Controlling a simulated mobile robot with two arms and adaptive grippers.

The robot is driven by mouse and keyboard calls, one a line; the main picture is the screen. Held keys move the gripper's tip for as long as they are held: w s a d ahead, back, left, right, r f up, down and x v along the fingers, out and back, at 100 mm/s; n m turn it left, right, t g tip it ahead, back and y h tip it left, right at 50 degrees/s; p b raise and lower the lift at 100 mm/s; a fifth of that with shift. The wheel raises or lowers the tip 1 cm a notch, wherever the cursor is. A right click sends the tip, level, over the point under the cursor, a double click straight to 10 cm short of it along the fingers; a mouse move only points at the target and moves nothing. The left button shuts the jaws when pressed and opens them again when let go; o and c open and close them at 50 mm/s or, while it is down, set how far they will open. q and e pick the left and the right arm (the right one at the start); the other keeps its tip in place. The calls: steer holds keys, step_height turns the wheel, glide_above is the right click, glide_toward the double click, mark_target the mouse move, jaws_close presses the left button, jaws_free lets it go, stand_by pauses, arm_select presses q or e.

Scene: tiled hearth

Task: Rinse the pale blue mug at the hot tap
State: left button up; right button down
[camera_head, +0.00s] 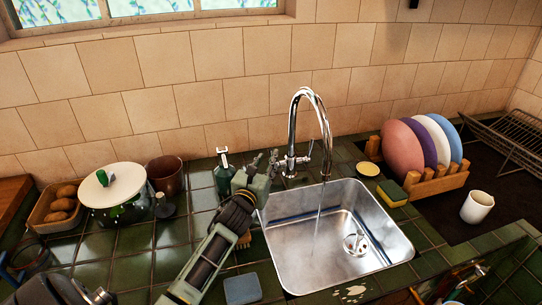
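A pale, off-white handleless-looking cup (477,207) stands upright on the dark surface right of the sink; I see no clearly pale blue mug. The chrome tap (292,135) arches over the sink (300,262), and a thin stream of water falls from its spout into the basin. The tap's lever is on the right of its base. My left gripper (263,158) is just left of the tap base, its fingers apart with nothing seen between them. Whether it touches the tap is unclear. My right gripper is not recognisable in view.
A wooden rack (436,186) holds several coloured plates. A yellow-green sponge (392,193) lies at the sink's back right corner. A bottle (224,178) stands behind my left arm. A lidded glass pot (112,190) and bread basket (58,210) are left. A blue-grey block (242,289) lies in front.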

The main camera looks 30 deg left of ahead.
mark_target(271, 153)
arm_select(q)
steer(key=x, duration=0.5)
jaws_close()
stand_by(0.6)
